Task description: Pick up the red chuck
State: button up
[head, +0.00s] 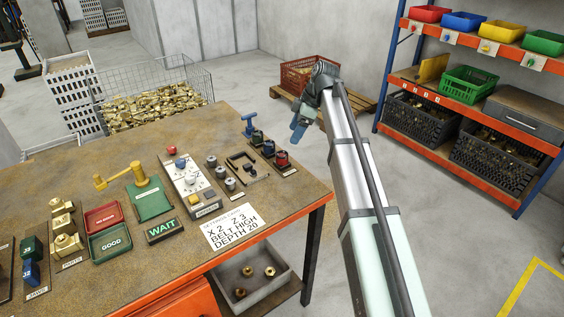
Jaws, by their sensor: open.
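The red chuck (282,159) is a small dark cylinder with a red band. It stands near the table's right edge, at the front end of a short row on a dark strip. Two similar chucks stand behind it, one with a dark band (269,148) and one with a green band (257,137). My gripper (298,132) has blue fingers and is open and empty. In the picture it is up and to the right of the red chuck, apart from it, past the table's edge.
A blue T-shaped handle (249,124) stands behind the chucks. A black clamp-like frame (240,166) and several grey cylinders (211,160) are to the left. A settings card (233,227) lies in front. The brown table top (282,201) is bare at its right front corner.

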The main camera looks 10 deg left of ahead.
send_over(282, 155)
jog(key=d, duration=0.2)
jog(key=f, duration=0.5)
jog(key=shift+s+d+f, duration=0.15)
jog(key=shift+s+d, duration=0.05)
jog(key=shift+s, duration=0.05)
jog(key=shift+s+x, duration=0.15)
jog(key=shift+x, duration=1.15)
jog(key=shift+s+x, duration=0.2)
jog(key=shift+x, duration=1.1)
jog(key=shift+a, duration=0.1)
grip_shut()
